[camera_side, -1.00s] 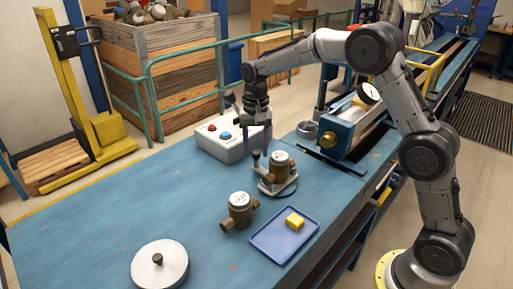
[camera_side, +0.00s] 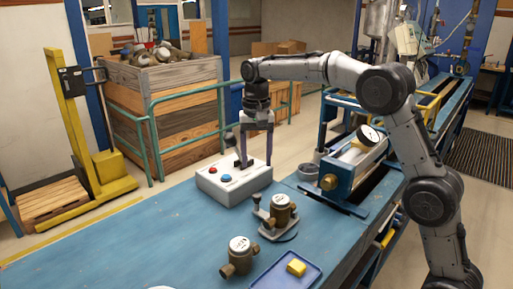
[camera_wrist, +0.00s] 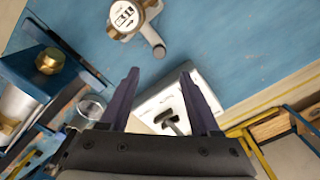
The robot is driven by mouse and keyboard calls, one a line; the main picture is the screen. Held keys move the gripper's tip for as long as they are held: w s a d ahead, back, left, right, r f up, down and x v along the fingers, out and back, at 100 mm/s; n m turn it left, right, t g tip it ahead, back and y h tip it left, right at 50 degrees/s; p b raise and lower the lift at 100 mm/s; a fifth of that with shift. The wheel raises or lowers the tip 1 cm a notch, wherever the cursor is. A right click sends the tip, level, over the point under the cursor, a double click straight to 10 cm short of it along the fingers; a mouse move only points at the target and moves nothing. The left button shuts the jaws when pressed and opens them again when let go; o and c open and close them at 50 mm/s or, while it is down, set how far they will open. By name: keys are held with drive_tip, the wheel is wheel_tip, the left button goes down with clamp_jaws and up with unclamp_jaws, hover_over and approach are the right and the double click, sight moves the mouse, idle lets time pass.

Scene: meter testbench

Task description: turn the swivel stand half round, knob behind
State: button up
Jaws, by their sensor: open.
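The swivel stand (camera_side: 288,236) is a grey plate on the blue bench, bearing a brass meter (camera_side: 281,213) with a white dial. Its upright dark-topped knob (camera_side: 257,199) is on the left side of the meter in the side view. In the wrist view the meter (camera_wrist: 127,16) is at the top, with the knob post (camera_wrist: 155,42) below right of it. My gripper (camera_side: 256,163) is open and empty, pointing down above and behind the stand, apart from it. Its fingers (camera_wrist: 160,70) spread over the white box in the wrist view.
The white control box (camera_side: 233,187) with buttons and a dark lever (camera_wrist: 172,122) is close to my fingers. A second brass meter (camera_side: 239,258) and a blue tray (camera_side: 262,283) with a yellow block (camera_side: 296,267) are in front. A blue clamp fixture (camera_side: 345,172) stands right.

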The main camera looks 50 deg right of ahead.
drive_tip(key=shift+r, duration=1.5)
drive_tip(key=s+a+r+n+t, duration=0.1)
drive_tip(key=s+r+t, duration=0.1)
drive_tip(key=s+r, duration=0.5)
drive_tip(key=s+r+n+t, duration=0.1)
drive_tip(key=s+r, duration=0.3)
drive_tip(key=s, duration=0.6)
drive_tip(key=s+f+n+t, duration=0.2)
drive_tip(key=s+f+n, duration=0.4)
drive_tip(key=s+f, duration=0.8)
drive_tip(key=shift+s+a+f+n+t, duration=0.3)
drive_tip(key=shift+s+a+n, duration=0.1)
drive_tip(key=shift+s, duration=0.35)
